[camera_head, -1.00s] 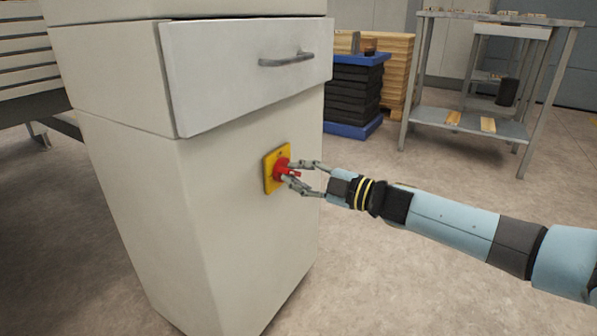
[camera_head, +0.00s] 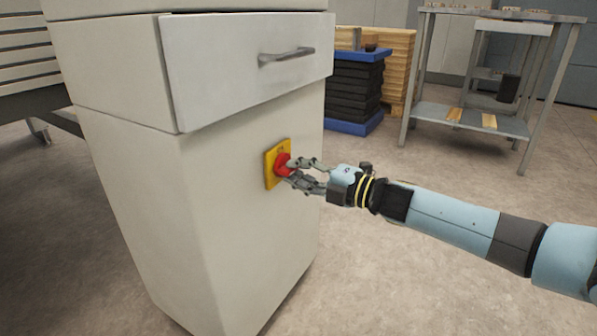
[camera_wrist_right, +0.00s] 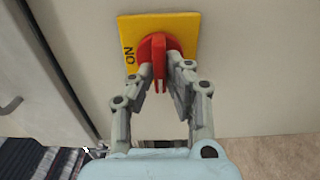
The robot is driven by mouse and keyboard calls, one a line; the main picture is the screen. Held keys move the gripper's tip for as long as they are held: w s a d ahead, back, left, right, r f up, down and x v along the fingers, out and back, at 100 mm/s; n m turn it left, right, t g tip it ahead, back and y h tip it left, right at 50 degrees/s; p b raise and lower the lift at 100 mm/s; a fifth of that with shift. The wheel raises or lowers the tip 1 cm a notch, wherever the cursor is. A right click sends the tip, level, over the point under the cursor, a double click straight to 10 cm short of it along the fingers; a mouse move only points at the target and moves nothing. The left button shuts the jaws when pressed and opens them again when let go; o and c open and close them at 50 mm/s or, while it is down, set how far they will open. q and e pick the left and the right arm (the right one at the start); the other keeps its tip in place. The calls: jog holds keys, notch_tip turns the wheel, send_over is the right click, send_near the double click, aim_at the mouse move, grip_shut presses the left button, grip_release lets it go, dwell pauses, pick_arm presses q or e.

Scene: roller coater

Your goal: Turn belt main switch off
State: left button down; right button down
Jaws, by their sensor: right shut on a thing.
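The belt main switch is a red rotary knob (camera_head: 283,161) on a yellow square plate (camera_head: 270,178), set in the front of a pale cabinet. In the right wrist view the red knob (camera_wrist_right: 158,47) sits at the top centre, and its yellow plate (camera_wrist_right: 137,29) shows the word ON on the left side. My right gripper (camera_head: 293,172) is shut on the knob, with its fingers on either side of the raised red handle. In the right wrist view the fingertips (camera_wrist_right: 160,72) partly cover the handle. My left gripper is not in view.
The cabinet (camera_head: 205,225) has a drawer (camera_head: 225,80) with a grey handle (camera_head: 287,56) above the switch. A metal table (camera_head: 470,125) and stacked black trays (camera_head: 353,95) stand behind. The floor right of the cabinet is clear.

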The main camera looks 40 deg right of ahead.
jog(key=shift+f, duration=0.1)
jog(key=c, duration=1.3)
grip_release()
jog(key=shift+c, duration=0.2)
jog(key=v, duration=1.2)
